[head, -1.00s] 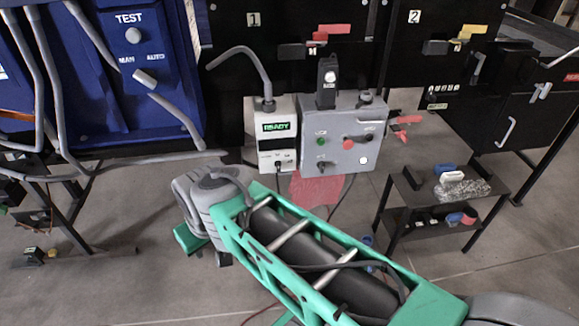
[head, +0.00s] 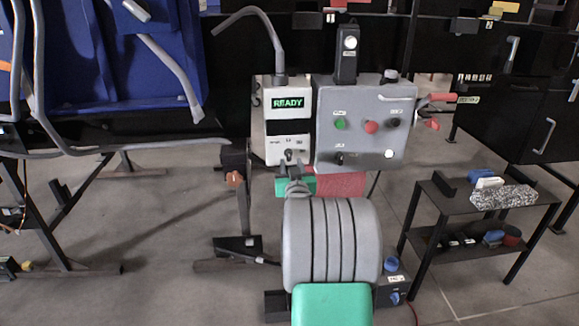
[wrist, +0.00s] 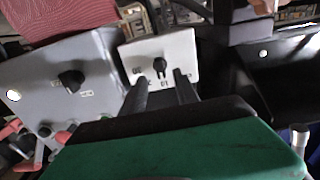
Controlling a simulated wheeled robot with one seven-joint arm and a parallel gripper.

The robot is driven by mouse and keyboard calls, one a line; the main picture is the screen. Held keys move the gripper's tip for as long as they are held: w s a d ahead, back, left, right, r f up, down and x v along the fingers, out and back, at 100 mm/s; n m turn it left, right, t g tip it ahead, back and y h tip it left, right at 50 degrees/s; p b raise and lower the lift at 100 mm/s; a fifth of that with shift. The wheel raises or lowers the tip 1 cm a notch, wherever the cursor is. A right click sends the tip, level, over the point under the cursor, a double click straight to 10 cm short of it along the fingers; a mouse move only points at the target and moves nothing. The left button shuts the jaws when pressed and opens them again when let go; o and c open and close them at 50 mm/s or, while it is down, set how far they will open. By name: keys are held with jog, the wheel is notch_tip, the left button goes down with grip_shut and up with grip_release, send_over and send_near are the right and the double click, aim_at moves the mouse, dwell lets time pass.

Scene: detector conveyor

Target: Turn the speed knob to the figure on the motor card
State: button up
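The white control box (head: 283,128) has a lit green READY display (head: 289,102) and a dark knob (head: 289,155) low on its face. In the wrist view that knob (wrist: 160,65) is upright among small marks too blurred to read. My gripper (wrist: 162,78) is open and empty, its fingers apart just short of the knob, one to each side in the picture. I cannot tell which knob is the speed knob, and I see no readable motor card.
A grey control box (head: 362,95) with green and red buttons and dark knobs stands right beside the white one. Red handles (head: 434,98) stick out at its right. A black shelf (head: 460,205) with small items stands at right. A blue machine (head: 120,60) is at left.

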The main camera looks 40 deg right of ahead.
aim_at(289, 156)
jog(key=x, duration=0.4)
grip_shut()
dwell(0.5)
